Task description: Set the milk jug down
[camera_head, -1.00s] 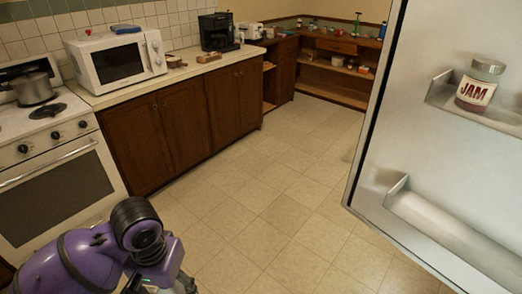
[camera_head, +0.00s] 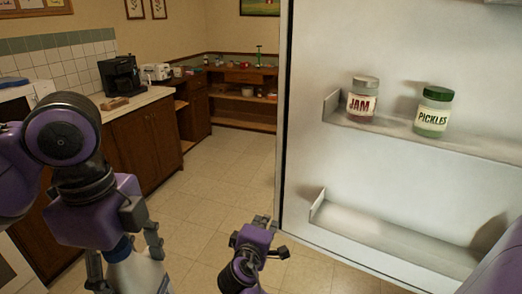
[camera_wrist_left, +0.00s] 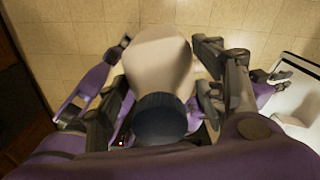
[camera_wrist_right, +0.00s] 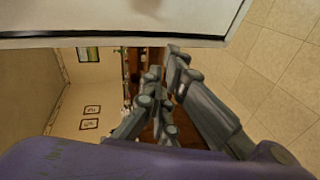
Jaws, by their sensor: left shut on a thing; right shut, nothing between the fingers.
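The milk jug (camera_head: 140,276) has a pale body and a dark blue cap. It hangs below my left gripper (camera_head: 125,258), at the bottom left of the head view, above the floor. In the left wrist view the jug (camera_wrist_left: 160,60) sits between the two fingers, cap toward the camera, and the left gripper is shut on it. The jug's lower part is out of the head view. My right gripper (camera_head: 272,236) is shut and empty, low in front of the open fridge door's edge. It also shows in the right wrist view (camera_wrist_right: 163,62).
The open fridge door (camera_head: 400,180) fills the right side. Its upper shelf (camera_head: 480,142) holds a jam jar (camera_head: 362,104) and a pickles jar (camera_head: 432,116); its lower shelf (camera_head: 380,238) looks empty where visible. A counter (camera_head: 140,101) with a coffee maker (camera_head: 121,76) stands left. The floor between is clear.

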